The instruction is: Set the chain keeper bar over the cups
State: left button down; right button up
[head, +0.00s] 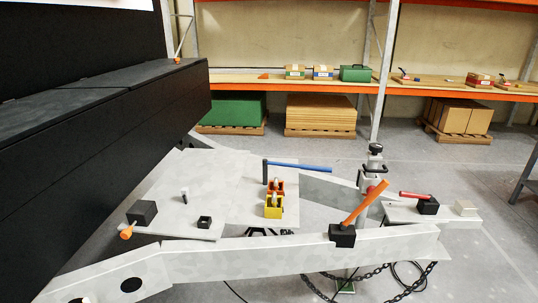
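Neither of my grippers shows in the head view. No part is clearly marked as the chain keeper bar, and I cannot tell which piece it is. A small black square socket (204,222) stands on the plate to the left. Chains (345,278) hang below the drawbar at the front right.
The grey drawbar beam (250,257) crosses the front. An orange handle (366,202) rises tilted from a black block (342,236) on it. A red-handled tool (415,195), a jockey post (374,165) and a white block (465,208) stand right. A black box (110,120) fills the left.

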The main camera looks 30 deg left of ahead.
aim_at(265, 163)
jog(key=u, duration=0.4)
jog(key=i, duration=1.4)
jog(key=z, duration=0.7)
